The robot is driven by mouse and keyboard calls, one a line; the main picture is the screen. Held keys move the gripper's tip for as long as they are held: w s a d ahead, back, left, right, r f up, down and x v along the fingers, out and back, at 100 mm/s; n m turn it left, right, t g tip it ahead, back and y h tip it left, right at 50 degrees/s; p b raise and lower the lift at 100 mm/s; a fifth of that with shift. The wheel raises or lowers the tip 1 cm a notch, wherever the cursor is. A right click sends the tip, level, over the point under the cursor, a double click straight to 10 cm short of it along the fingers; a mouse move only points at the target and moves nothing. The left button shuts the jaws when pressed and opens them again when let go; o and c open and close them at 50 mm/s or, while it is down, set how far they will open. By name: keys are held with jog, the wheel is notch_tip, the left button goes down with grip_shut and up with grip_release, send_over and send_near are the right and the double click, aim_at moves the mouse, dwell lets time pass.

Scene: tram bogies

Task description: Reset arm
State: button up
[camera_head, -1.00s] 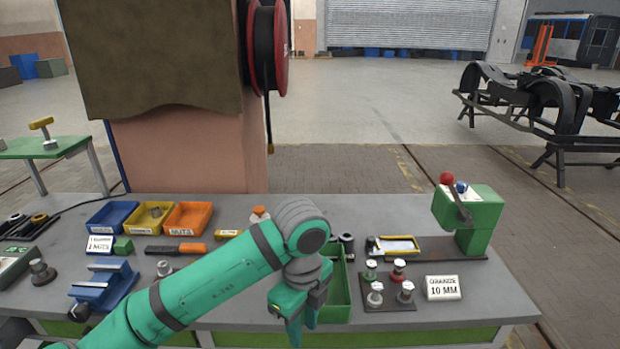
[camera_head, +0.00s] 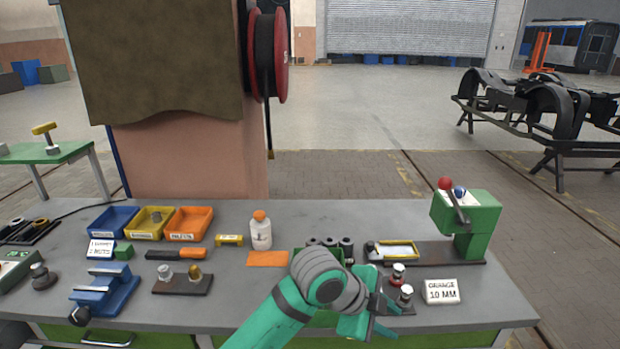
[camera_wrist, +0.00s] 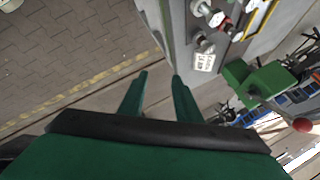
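My green arm reaches over the front of the grey workbench (camera_head: 225,310), right of its middle. My gripper (camera_wrist: 160,88) shows its two green fingers apart in the wrist view, with nothing between them. In the head view it is near the bench's front edge, partly hidden by my wrist. It is beside the small black stand with metal knobbed pieces (camera_head: 398,275), which my arm partly covers. My arm also hides much of the green bin (camera_head: 318,255).
A white "10 MM" sign (camera_head: 441,291) and a green lever press (camera_head: 468,222) stand to the right. A white bottle with an orange cap (camera_head: 260,232) stands behind my arm. Blue, yellow and orange bins (camera_head: 187,224) and a blue vise (camera_head: 104,291) are at left.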

jog(key=w+d+r+n+t+h, duration=0.25)
jog(key=d+n+h, duration=0.2)
jog(key=d, duration=0.35)
jog(key=s+a+f+n+t+y, duration=0.4)
jog(key=s+a+f+n+t, duration=0.2)
jog(key=f+n, duration=0.35)
jog(key=s+a+f+n+t+y, duration=0.5)
jog(key=s+a+f+n+t, duration=0.15)
jog(key=f+n, duration=0.35)
jog(key=s+a+f+g+y, duration=0.1)
jog(key=s+a, duration=0.5)
jog(key=s, duration=0.6)
jog(key=s+a+f+g+y, duration=0.1)
jog(key=s+a, duration=0.5)
jog(key=s, duration=0.6)
jog(key=shift+s+m+y, duration=0.2)
jog(key=shift+m+y, duration=0.1)
jog(key=shift+y, duration=0.25)
jog(key=shift+a, duration=0.15)
